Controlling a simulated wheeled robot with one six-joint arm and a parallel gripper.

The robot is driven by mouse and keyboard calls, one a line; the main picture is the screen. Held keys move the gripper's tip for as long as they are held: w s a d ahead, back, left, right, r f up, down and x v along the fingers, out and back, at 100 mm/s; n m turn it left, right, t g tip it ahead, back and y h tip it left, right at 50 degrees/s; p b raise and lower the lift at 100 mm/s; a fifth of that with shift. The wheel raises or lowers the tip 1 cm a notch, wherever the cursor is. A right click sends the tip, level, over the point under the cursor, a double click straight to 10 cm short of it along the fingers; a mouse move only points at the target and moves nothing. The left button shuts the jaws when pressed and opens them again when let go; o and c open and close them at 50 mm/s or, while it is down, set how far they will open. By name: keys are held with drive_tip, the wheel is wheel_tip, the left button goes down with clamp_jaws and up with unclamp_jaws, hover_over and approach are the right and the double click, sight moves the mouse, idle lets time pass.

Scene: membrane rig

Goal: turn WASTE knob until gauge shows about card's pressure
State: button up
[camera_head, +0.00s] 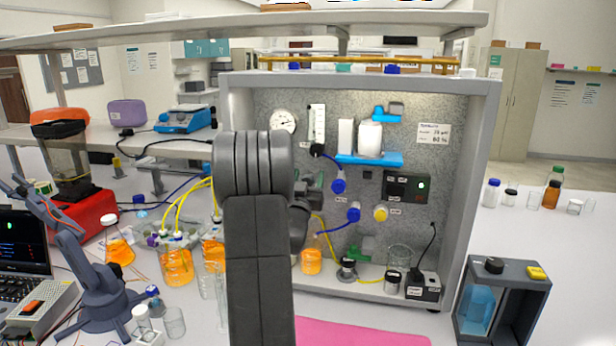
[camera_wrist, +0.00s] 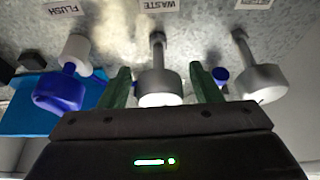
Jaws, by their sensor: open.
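The WASTE knob (camera_wrist: 158,84), grey with a pale end face, stands out from the panel beside its upside-down WASTE label (camera_wrist: 157,5) in the wrist view. My gripper (camera_wrist: 160,74) is open, with one green finger on each side of the knob. Gaps show between fingers and knob, so it is not clamped. In the head view my arm hides the knob and most of my gripper. The round white gauge (camera_head: 283,121) is at the panel's upper left; its needle is too small to read. The white card (camera_head: 434,133) is at the upper right, its print too small to read surely.
A blue knob (camera_wrist: 58,92) by the FLUSH label is left of my gripper in the wrist view. Another grey knob (camera_wrist: 262,82) is close on the right. A blue shelf (camera_head: 368,159) with white bottles juts from the panel. Yellow tubes and orange-filled flasks (camera_head: 175,266) stand left of my arm.

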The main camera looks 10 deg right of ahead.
drive_tip(key=c, duration=1)
drive_tip(key=shift+f+n+b, duration=0.2)
drive_tip(key=shift+n+b, duration=0.2)
drive_tip(key=shift+b, duration=0.4)
drive_tip(key=shift+f+n+t+y+b, duration=0.1)
drive_tip(key=shift+n+t+y+b, duration=0.2)
drive_tip(key=shift+n+y+b, duration=0.6)
drive_tip(key=n+b, duration=0.2)
drive_tip(key=shift+y+b, duration=0.3)
drive_tip(key=shift+y, duration=0.1)
drive_tip(key=shift+a+r+n+y+b, duration=0.1)
drive_tip(key=shift+r+n+y+b, duration=0.15)
drive_tip(key=shift+n, duration=0.3)
drive_tip(key=shift+n+y+b, duration=0.15)
drive_tip(key=shift+n+b, duration=0.15)
drive_tip(key=shift+n, duration=0.25)
drive_tip(key=o, duration=1)
